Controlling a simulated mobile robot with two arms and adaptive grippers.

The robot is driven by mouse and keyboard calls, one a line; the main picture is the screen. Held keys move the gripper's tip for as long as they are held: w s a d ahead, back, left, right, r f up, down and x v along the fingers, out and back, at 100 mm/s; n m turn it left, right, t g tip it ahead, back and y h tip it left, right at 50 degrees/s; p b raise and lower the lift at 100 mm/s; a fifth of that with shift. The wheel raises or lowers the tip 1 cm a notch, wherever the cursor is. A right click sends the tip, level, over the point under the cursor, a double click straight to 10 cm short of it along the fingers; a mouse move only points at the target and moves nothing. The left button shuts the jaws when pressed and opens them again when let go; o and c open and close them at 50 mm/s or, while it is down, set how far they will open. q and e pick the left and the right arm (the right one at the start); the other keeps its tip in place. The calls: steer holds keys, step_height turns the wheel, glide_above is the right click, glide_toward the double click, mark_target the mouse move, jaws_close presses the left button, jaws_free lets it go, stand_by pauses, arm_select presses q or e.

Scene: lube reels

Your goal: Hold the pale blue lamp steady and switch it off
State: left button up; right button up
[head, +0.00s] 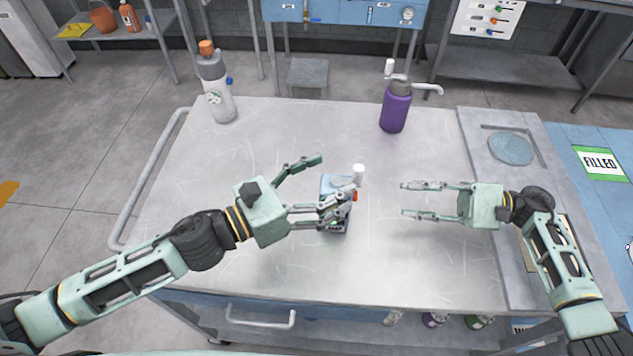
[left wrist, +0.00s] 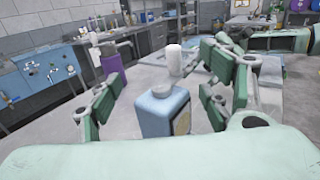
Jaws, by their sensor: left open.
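The pale blue lamp (head: 334,183) stands upright on the grey worktop, with a white cylinder on top and a small red-orange part on its right side. My left gripper (head: 335,177) is open around it: one finger is spread beyond the lamp's far left, the other passes across the lamp and hides part of it. In the left wrist view the lamp (left wrist: 163,112) stands between the spread fingers; I cannot tell whether either touches it. My right gripper (head: 404,199) is open and empty, to the right of the lamp and apart from it, fingertips towards it.
The worktop (head: 270,270) is clear around the lamp. A purple pump bottle (head: 396,108) stands at the back right and a grey-white bottle with an orange cap (head: 217,95) at the back left. A round blue-grey disc (head: 511,148) lies in a panel to the right.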

mark_target(350, 178)
arm_select(q)
steer(key=x, duration=0.5)
steer(key=shift+w+d, duration=0.25)
steer(key=shift+d, duration=0.1)
jaws_close()
stand_by(0.5)
arm_select(e)
steer(key=shift+c, duration=0.5)
jaws_close()
stand_by(0.9)
